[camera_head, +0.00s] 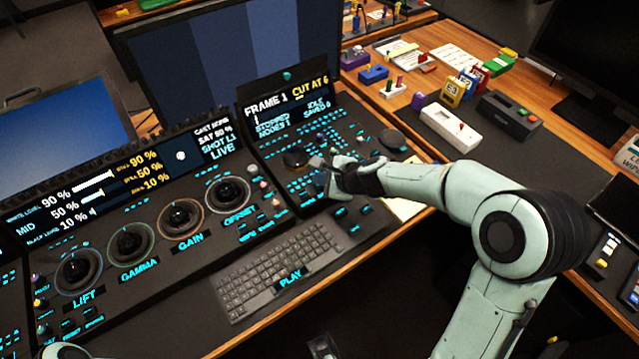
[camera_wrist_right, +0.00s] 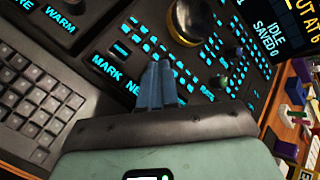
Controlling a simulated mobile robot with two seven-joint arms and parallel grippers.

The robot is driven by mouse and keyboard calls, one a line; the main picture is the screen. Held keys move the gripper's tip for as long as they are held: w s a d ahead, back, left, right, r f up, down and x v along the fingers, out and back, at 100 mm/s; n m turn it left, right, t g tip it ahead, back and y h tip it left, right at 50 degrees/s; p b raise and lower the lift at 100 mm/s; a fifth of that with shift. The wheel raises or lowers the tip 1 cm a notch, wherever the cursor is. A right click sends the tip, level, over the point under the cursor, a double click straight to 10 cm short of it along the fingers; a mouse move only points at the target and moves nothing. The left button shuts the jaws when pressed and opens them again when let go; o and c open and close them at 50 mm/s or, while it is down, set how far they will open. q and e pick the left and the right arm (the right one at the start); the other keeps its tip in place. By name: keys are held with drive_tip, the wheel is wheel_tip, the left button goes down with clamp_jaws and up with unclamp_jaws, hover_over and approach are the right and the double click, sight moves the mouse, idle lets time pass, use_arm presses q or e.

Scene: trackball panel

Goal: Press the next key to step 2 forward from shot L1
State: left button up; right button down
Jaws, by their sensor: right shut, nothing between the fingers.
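The control panel's right section (camera_head: 288,180) carries lit cyan keys and dark trackballs. Its display (camera_head: 290,112) reads FRAME 1, CUT AT 6, STOPPED, IDLE and SAVED 0. The left display (camera_head: 215,150) shows SHOT L1 and LIVE. My right gripper (camera_head: 322,168) is over this section, and its shut fingers (camera_wrist_right: 158,85) show empty in the wrist view. A label starting NE (camera_wrist_right: 132,88) lies beside the fingertips; its rest and probably its key are hidden behind them. The MARK label (camera_wrist_right: 107,67) is to its left. I cannot tell whether the fingers touch the panel.
A keyboard (camera_head: 268,280) lies left of my right arm, with a PLAY label on it. Four-label grading dials such as OFFSET (camera_head: 228,194) stand further left. A white device (camera_head: 446,128) and small coloured blocks (camera_head: 452,92) occupy the desk at right. A large monitor (camera_head: 225,60) stands behind.

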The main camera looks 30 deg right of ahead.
sight(322, 187)
drive_tip(key=shift+f+b, duration=0.35)
drive_tip(key=shift+f, duration=0.05)
idle(0.6)
drive_tip(key=shift+r+p, duration=0.95)
drive_tip(key=shift+r, duration=0.05)
wheel_tip(322, 187, up, 5)
drive_tip(key=p, duration=0.5)
idle(2.2)
